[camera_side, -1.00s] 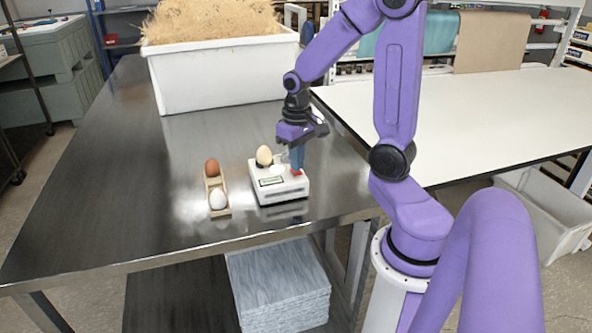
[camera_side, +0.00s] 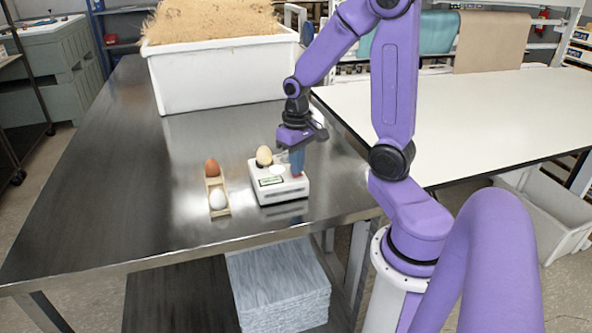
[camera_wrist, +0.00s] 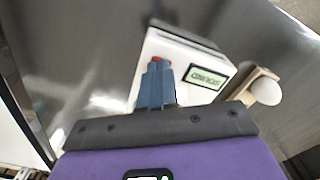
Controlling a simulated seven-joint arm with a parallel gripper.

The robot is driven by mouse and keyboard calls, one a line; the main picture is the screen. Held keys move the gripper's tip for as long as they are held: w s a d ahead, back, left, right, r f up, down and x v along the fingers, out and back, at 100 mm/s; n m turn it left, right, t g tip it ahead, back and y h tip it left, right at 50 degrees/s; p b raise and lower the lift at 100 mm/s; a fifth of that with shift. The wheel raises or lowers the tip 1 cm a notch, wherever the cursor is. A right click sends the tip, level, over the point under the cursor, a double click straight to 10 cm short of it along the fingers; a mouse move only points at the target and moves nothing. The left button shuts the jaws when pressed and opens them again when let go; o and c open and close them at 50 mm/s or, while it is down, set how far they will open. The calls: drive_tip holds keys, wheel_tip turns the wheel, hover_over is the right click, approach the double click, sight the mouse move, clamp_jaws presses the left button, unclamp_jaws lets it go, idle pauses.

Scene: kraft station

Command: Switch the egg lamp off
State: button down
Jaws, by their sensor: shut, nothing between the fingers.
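The egg lamp (camera_side: 283,194) is a white box with a small greenish display on its front and a cream egg (camera_side: 264,155) upright on its top. The lamp also shows in the wrist view (camera_wrist: 168,43), where its display seems to read SOUND, upside down. My gripper (camera_side: 297,173) is shut and empty, its blue fingers pointing down over the lamp's right side. In the wrist view its fingertips (camera_wrist: 157,67) are at the red switch (camera_wrist: 157,58), which they partly cover. I cannot tell whether they touch it or which way it is set.
A wooden holder (camera_side: 228,196) with a brown egg (camera_side: 211,168) and a white egg (camera_side: 218,198) stands left of the lamp. A white tub of straw (camera_side: 215,85) stands behind. The metal table (camera_side: 110,190) is clear on the left.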

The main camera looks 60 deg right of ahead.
drive_tip(key=shift+r, duration=3.5)
drive_tip(key=s+a+n, duration=0.5)
drive_tip(key=a+n, duration=0.3)
drive_tip(key=a, duration=0.4)
drive_tip(key=s+a+f+n, duration=0.1)
drive_tip(key=s+a+n, duration=0.5)
drive_tip(key=s, duration=0.4)
drive_tip(key=shift+s+f+n, duration=0.25)
drive_tip(key=shift+f+n, duration=0.1)
drive_tip(key=shift+n, duration=0.45)
drive_tip(key=c, duration=1.8)
unclamp_jaws()
